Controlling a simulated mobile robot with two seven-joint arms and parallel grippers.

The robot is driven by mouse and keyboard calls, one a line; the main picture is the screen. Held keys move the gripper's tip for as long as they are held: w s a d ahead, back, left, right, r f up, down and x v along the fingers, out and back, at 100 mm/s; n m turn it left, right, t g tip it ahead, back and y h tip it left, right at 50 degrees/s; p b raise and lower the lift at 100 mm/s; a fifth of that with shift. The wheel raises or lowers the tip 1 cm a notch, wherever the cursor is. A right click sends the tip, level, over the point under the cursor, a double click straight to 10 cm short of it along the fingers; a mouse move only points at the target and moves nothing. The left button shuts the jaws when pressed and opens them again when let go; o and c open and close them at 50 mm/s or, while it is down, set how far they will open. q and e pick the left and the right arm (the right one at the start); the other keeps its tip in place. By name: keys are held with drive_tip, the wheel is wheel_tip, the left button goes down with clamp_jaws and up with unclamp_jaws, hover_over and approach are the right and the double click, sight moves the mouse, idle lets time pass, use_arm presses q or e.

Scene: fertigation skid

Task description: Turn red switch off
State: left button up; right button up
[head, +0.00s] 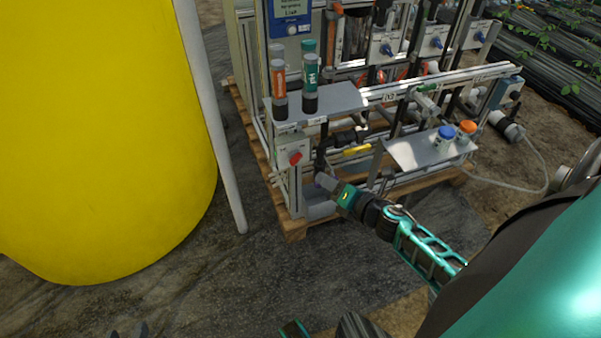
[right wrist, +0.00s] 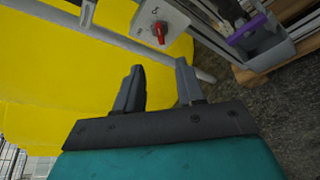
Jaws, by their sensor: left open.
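The red switch (head: 295,157) is a red rotary knob on a light grey box (head: 283,150) at the skid's near left corner. In the right wrist view the red knob (right wrist: 160,30) is on the box plate, beyond my fingertips. My right gripper (head: 323,180) is just right of and below the switch box in the head view. In the right wrist view its two fingers (right wrist: 158,68) are apart, with nothing between them, and do not touch the knob. Only dark tips of my left gripper (head: 130,331) show at the bottom edge, far from the switch.
A large yellow tank (head: 100,130) and a pale upright pipe (head: 212,120) stand left of the skid. Bottles (head: 311,85) stand on a grey shelf above the switch. A tilted panel (head: 415,152) carries blue and orange caps. Dark ground in front is clear.

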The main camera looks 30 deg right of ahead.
sight(298, 161)
drive_tip(key=b+x, duration=0.3)
drive_tip(key=x, duration=0.8)
drive_tip(key=shift+w+f, duration=0.15)
drive_tip(key=shift+w, duration=0.1)
use_arm(q)
drive_tip(key=shift+w+d+f+h+b, duration=0.2)
drive_tip(key=shift+d+f+h+b, duration=0.1)
drive_tip(key=shift+d+f, duration=0.4)
use_arm(e)
drive_tip(key=shift+w+f, duration=0.1)
drive_tip(key=shift+w, duration=0.5)
use_arm(q)
drive_tip(key=shift+a+f, duration=0.1)
use_arm(e)
clamp_jaws()
